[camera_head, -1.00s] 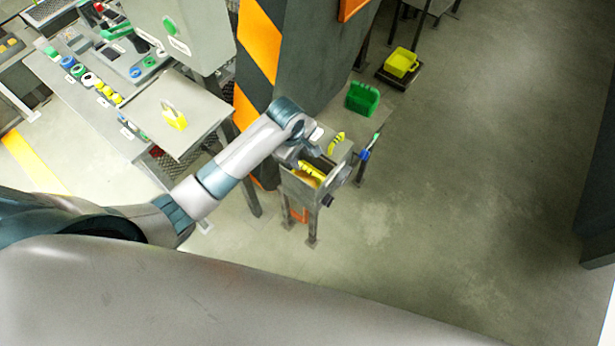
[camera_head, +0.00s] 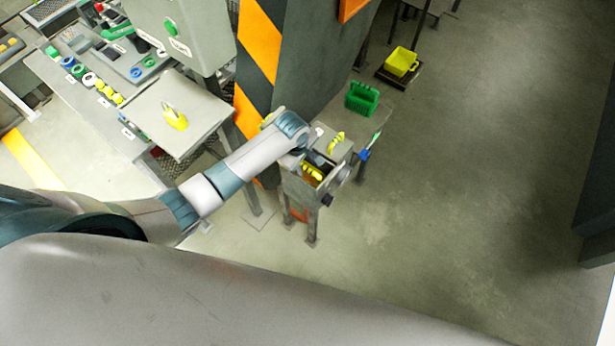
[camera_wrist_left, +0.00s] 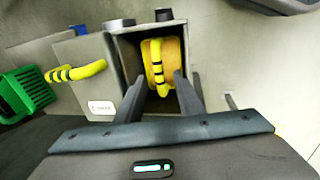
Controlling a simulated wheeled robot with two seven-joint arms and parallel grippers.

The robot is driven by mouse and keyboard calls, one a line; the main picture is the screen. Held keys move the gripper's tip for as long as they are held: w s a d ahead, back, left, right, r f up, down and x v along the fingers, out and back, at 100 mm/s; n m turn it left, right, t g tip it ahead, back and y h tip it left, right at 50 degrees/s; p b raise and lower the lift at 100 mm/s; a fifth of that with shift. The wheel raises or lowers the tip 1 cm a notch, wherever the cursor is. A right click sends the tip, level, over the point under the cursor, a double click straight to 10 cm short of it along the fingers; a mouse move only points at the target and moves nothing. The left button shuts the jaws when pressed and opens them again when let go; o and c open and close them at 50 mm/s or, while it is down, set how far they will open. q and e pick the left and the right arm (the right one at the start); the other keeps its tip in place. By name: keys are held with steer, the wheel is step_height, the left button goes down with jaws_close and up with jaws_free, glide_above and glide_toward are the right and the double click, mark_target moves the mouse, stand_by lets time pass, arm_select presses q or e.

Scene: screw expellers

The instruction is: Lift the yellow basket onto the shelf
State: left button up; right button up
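The yellow basket (camera_head: 401,62) sits on a low dark platform (camera_head: 384,75) at the top right of the head view, well apart from my left gripper. I cannot tell which surface is the shelf. My left gripper (camera_wrist_left: 160,82) is open over a grey open-topped box (camera_wrist_left: 124,62). A yellow handle with black stripes (camera_wrist_left: 157,62) stands in the box, just ahead of and between the fingers, apparently not gripped. In the head view my wrist partly hides the left gripper. My right gripper is not in view.
A green basket (camera_head: 362,98) and a second striped yellow handle (camera_head: 336,142) are near the box. A table at left carries a yellow object (camera_head: 174,117). A striped pillar (camera_head: 258,45) stands close behind my left arm. The floor at right (camera_head: 480,190) is clear.

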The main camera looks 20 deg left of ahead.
mark_target(306, 167)
arm_select(q)
steer(key=shift+w+d+f, duration=0.1)
steer(key=shift+w+f, duration=0.15)
steer(key=shift+f, duration=0.8)
steer(key=shift+w+d+f, duration=0.1)
steer(key=shift+w+f, duration=0.1)
steer(key=shift+f, duration=0.85)
jaws_close()
